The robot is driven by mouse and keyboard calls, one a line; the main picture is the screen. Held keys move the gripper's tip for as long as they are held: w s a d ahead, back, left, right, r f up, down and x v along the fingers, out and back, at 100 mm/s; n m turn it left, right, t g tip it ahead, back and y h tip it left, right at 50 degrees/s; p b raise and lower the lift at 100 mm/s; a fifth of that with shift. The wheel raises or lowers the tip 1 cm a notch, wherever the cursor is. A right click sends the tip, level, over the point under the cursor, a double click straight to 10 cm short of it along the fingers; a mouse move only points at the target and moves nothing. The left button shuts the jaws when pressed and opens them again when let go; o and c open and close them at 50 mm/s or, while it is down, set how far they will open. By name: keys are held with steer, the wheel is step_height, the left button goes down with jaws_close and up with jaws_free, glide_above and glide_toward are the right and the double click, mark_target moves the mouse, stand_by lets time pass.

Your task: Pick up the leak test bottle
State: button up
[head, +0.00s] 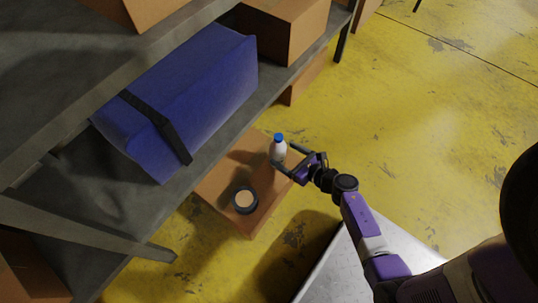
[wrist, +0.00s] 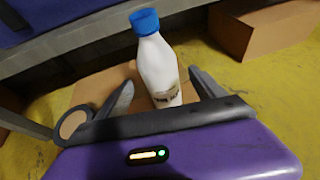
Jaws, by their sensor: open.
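The leak test bottle (head: 278,150) is white with a blue cap and stands upright on a brown cardboard box (head: 226,188) on the floor. My gripper (head: 284,157) is open, with its fingers reaching toward the bottle. In the wrist view the bottle (wrist: 157,62) stands between the two spread fingers of my gripper (wrist: 160,88), and its lower part shows a printed label. I cannot tell whether either finger touches it.
A dark round item with a tan top (head: 245,199) sits on the same box, left of the bottle. A grey shelf (head: 215,135) holding a blue bag (head: 185,95) and cardboard boxes (head: 285,30) rises close behind. Yellow floor (head: 440,110) is clear to the right.

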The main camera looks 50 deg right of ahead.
mark_target(272, 146)
steer(key=x, duration=0.2)
steer(key=b+x, duration=0.1)
steer(key=x, duration=0.2)
steer(key=b+x, duration=0.1)
steer(key=x, duration=0.1)
steer(key=shift+w+r, duration=0.25)
steer(key=shift+w, duration=0.05)
steer(key=shift+c, duration=0.5)
jaws_close()
